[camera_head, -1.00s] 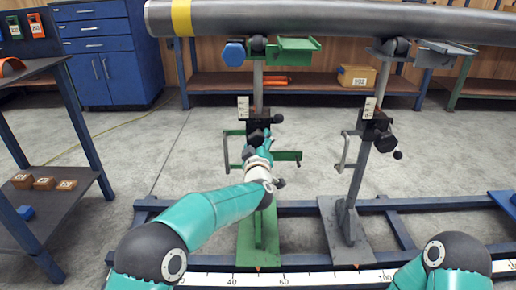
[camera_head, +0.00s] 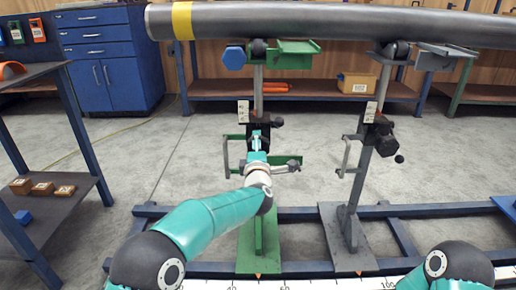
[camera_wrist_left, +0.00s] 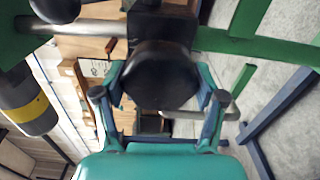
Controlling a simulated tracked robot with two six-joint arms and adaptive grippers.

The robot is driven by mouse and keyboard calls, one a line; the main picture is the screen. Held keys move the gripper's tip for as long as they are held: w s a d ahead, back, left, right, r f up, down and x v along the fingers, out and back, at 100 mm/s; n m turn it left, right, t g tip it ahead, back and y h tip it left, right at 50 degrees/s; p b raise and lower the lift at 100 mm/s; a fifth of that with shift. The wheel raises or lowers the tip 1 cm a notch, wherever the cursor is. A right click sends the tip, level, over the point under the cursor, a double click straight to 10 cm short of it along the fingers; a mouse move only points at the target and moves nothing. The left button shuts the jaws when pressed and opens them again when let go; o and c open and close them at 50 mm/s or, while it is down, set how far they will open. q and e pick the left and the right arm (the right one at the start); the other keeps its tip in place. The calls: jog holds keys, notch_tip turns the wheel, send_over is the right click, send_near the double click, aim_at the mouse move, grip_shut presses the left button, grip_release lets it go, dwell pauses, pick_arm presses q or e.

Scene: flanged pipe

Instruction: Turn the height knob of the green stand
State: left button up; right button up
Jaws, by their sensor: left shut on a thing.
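The green stand (camera_head: 259,230) stands upright left of centre in the head view, its foot on the blue rails. Its black height knob (camera_wrist_left: 160,75) fills the middle of the left wrist view, with one finger on each side. My left gripper (camera_head: 257,142) is shut on this knob, at the front of the stand's dark clamp block. In the head view the gripper and wrist hide most of the knob. My right gripper is out of view; only part of my right arm shows at the lower right.
A long grey pipe (camera_head: 340,20) with a yellow band lies across the top. A grey stand (camera_head: 352,225) with its own black knob (camera_head: 382,142) is close on the right. A crank handle (camera_head: 347,155) juts between the stands. A dark shelf (camera_head: 75,190) stands at left.

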pick_arm(q)
jog(key=shift+a+f+n, duration=0.15)
jog(key=shift+f+n, duration=0.2)
jog(key=shift+n, duration=0.65)
jog(key=shift+f, duration=0.1)
jog(key=o, duration=1.1)
jog(key=shift+o, duration=0.2)
jog(key=shift+r, duration=0.2)
jog(key=s, duration=1.2)
